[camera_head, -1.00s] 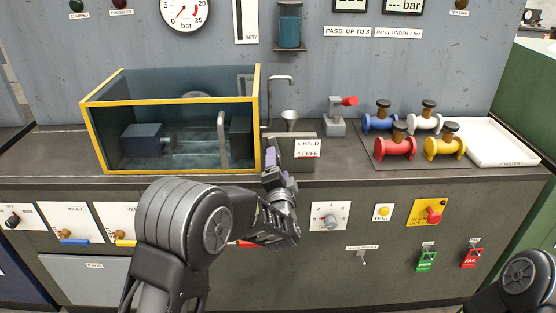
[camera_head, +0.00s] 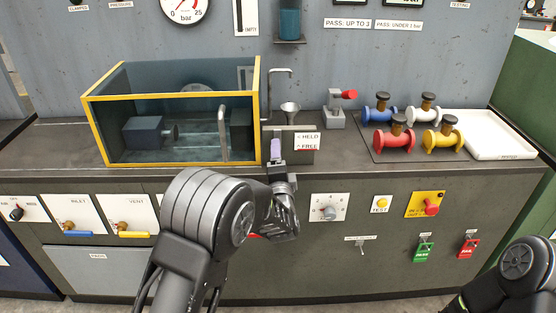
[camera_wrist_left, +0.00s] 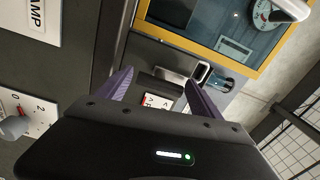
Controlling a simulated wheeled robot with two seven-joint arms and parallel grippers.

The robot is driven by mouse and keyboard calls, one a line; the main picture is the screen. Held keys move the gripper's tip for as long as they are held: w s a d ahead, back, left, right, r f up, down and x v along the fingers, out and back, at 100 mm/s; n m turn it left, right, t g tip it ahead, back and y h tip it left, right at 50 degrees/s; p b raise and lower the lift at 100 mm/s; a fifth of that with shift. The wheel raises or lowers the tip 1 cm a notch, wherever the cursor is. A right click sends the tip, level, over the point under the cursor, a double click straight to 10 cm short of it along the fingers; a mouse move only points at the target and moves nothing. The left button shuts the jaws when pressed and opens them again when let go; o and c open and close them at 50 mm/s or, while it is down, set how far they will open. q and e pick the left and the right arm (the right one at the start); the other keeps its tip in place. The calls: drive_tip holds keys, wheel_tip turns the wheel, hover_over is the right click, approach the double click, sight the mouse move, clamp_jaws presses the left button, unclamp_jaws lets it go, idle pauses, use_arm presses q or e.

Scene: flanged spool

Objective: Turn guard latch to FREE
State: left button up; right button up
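The white label reading HELD and FREE (camera_head: 307,141) is on a grey block just right of the yellow-framed guard box (camera_head: 259,110). My left gripper (camera_head: 276,147) is in front of that block, left of the label. In the left wrist view my left gripper (camera_wrist_left: 160,78) has its two purple fingers spread apart with nothing between the tips. Part of the label (camera_wrist_left: 155,101) shows between them. A pale metal piece (camera_wrist_left: 201,73) beyond the right finger may be the guard latch; its setting cannot be read. My right gripper is outside the views.
A grey device with a red handle (camera_head: 348,94) and several coloured spools stand to the right, beside a white tray (camera_head: 490,150). Knobs and buttons line the panel below.

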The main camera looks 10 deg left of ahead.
use_arm(q)
drive_tip(key=o, duration=0.3)
drive_tip(key=shift+s, duration=0.1)
drive_tip(key=v, duration=0.7)
drive_tip(key=shift+s+d+b, duration=0.15)
drive_tip(key=shift+s+b, duration=0.1)
drive_tip(key=shift+b, duration=0.1)
